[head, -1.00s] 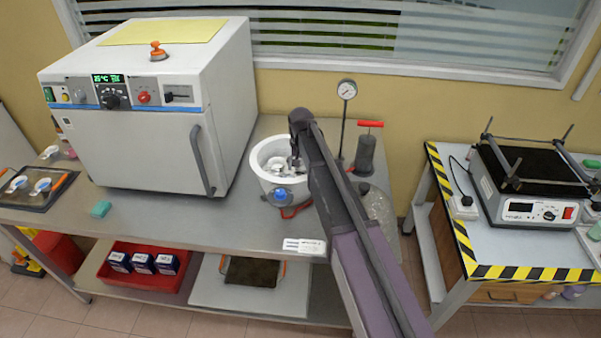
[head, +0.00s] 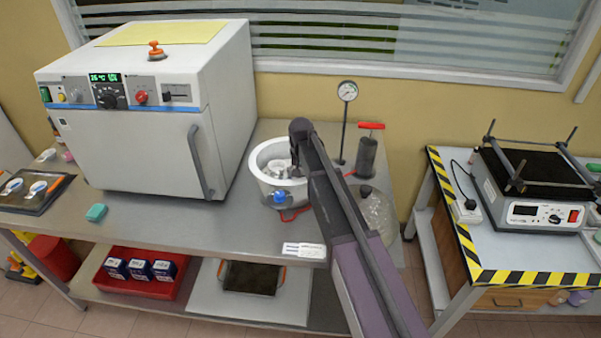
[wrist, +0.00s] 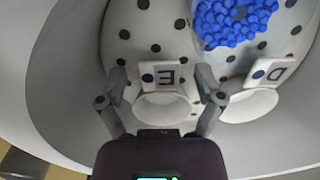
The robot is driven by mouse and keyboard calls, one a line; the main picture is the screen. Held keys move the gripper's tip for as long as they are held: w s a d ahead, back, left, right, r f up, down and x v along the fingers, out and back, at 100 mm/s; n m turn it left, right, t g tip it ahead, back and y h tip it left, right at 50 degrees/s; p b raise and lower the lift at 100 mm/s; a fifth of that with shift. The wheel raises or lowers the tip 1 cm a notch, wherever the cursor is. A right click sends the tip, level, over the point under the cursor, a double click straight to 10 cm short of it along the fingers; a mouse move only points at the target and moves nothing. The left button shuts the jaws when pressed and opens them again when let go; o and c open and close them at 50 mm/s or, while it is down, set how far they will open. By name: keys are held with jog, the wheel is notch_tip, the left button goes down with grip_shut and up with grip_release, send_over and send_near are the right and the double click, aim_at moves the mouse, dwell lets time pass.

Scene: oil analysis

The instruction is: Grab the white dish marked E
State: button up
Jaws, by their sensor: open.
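The white dish marked E (wrist: 160,108) sits on the perforated plate inside the white bowl-shaped vessel (head: 258,162). Its square tab with the letter E faces up in the wrist view. My gripper (wrist: 162,77) is open, with one finger on each side of the E tab. I cannot tell whether either finger touches it. In the head view my gripper reaches down into the vessel and its fingertips are hard to make out. A second white dish marked D (wrist: 248,106) sits to the right of dish E.
Blue beads (wrist: 232,22) lie beyond the dishes. The vessel's curved wall surrounds the gripper closely. A large white oven (head: 135,140) stands to the left, and a hand pump (head: 367,155) and gauge (head: 347,92) stand to the right.

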grip_shut()
jog(key=shift+r, duration=0.2)
dwell(0.3)
notch_tip(320, 180, up, 10)
jog(key=p, duration=1)
jog(key=shift+f, duration=0.2)
